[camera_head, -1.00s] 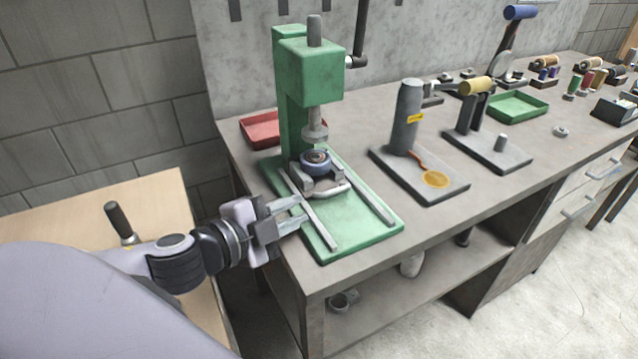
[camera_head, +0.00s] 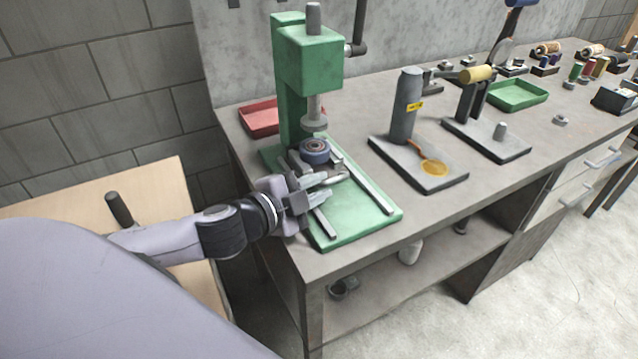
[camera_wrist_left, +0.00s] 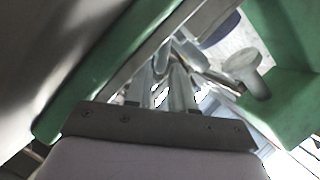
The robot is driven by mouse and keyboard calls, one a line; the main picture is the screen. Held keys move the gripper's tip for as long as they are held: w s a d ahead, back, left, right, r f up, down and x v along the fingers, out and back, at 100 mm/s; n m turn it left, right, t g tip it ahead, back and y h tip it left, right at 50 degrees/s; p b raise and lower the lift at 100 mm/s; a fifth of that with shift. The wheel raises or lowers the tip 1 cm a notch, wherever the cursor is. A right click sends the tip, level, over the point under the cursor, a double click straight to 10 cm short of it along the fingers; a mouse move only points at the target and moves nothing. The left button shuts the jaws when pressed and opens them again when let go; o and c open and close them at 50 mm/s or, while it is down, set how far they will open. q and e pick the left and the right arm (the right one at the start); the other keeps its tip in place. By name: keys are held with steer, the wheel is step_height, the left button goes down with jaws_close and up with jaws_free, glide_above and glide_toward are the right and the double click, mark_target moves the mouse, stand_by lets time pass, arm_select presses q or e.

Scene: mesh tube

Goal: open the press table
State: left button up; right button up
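The green press (camera_head: 310,62) stands on the left end of the grey bench. Its ram (camera_head: 313,115) hangs above the press table, which carries a dark round part (camera_head: 314,150) with a metal centre. The table sits toward the back of two metal rails (camera_head: 362,190) on the green base. My left gripper (camera_head: 338,177) is at the table's front handle, its fingers overlapping the handle in view and covering much of it. The fingers (camera_wrist_left: 165,80) lie close to metal parts in the left wrist view. Whether they have closed on the handle is unclear. My right gripper is out of view.
A red tray (camera_head: 258,118) lies left of the press. A grey stand with a round yellow pad (camera_head: 434,167), a yellow-headed hand press (camera_head: 477,76) and a green tray (camera_head: 517,94) stand to the right. The front of the green base (camera_head: 345,230) is bare.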

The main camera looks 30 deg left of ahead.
arm_select(q)
steer(key=shift+w+d+f, duration=0.1)
steer(key=shift+w, duration=0.3)
jaws_close()
steer(key=s+d, duration=0.2)
steer(key=d, duration=0.1)
steer(key=s+d+p, duration=0.1)
steer(key=s+d, duration=0.1)
steer(key=d, duration=0.1)
steer(key=s+d+p, duration=0.1)
steer(key=d, duration=0.2)
steer(key=shift+s+d, duration=0.35)
steer(key=shift+s, duration=0.05)
jaws_free()
